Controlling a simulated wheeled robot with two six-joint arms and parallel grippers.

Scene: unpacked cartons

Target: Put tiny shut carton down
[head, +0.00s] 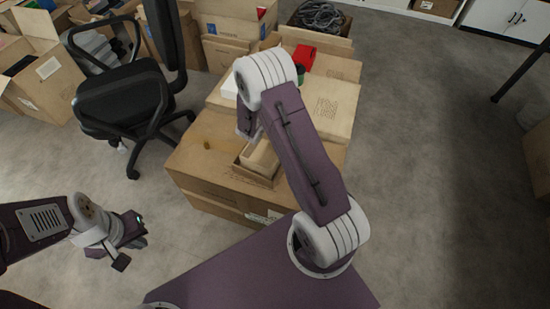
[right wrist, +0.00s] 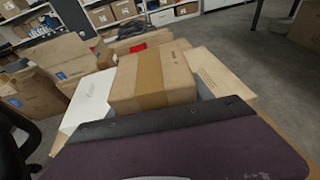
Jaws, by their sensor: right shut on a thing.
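The tiny shut carton (right wrist: 152,82) is tan with a brown tape band and fills the middle of the right wrist view, directly beyond my purple gripper body. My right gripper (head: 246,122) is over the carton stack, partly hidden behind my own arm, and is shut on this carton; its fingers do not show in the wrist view. In the head view my arm covers much of that spot, and I cannot make out the held carton surely. My left gripper (head: 129,246) hangs empty over the floor at lower left, its fingers apart.
A large closed carton (head: 205,165) bears a smaller open box (head: 240,172) with a tan block in it. A white box (right wrist: 88,98) stands left of the held carton. A black office chair (head: 125,95) is at left. The floor (head: 430,150) at right is clear.

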